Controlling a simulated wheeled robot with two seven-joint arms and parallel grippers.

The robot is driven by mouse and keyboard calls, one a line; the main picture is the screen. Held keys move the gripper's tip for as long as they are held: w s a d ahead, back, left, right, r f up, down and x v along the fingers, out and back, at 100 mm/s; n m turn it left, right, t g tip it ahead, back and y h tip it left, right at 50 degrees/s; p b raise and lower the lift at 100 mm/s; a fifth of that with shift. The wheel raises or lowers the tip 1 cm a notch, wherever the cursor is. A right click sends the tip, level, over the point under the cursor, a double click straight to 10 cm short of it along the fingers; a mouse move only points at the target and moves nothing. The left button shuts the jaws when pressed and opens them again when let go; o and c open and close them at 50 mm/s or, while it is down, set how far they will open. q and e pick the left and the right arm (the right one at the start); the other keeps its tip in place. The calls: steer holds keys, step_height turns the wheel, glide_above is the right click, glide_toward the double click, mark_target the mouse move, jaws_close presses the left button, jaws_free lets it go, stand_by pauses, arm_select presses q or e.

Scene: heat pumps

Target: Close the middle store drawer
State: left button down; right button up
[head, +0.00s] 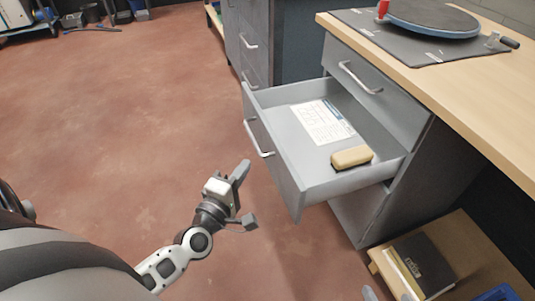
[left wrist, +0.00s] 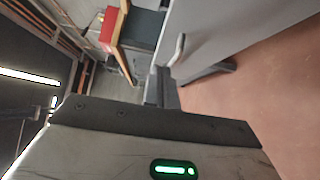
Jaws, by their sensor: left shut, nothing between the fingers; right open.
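The middle drawer (head: 281,170) of the grey cabinet is pulled well out. Its front carries a silver bar handle (head: 258,140). Inside lie a printed sheet (head: 322,121) and a tan block (head: 351,157). My left gripper (head: 243,169) is shut and empty, just in front of the drawer front, below and left of the handle. In the left wrist view the shut fingers (left wrist: 163,85) point towards a grey panel (left wrist: 235,30) with a bar handle (left wrist: 178,49); contact cannot be told. Only a grey tip of my right gripper (head: 369,293) shows at the bottom edge.
The closed top drawer (head: 362,80) sits under a wooden worktop (head: 460,88) bearing a mat and a round plate (head: 432,18). A low wooden shelf (head: 455,240) with books stands at lower right. Another grey cabinet (head: 256,40) stands behind. Floor left of the drawer is clear.

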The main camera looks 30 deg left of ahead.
mark_target(274, 144)
arm_select(q)
steer(key=w, duration=0.3)
steer(key=w+d, duration=0.1)
steer(key=w, duration=0.2)
steer(key=shift+d, duration=0.15)
steer(key=shift+w+d, duration=0.55)
steer(key=shift+w, duration=0.05)
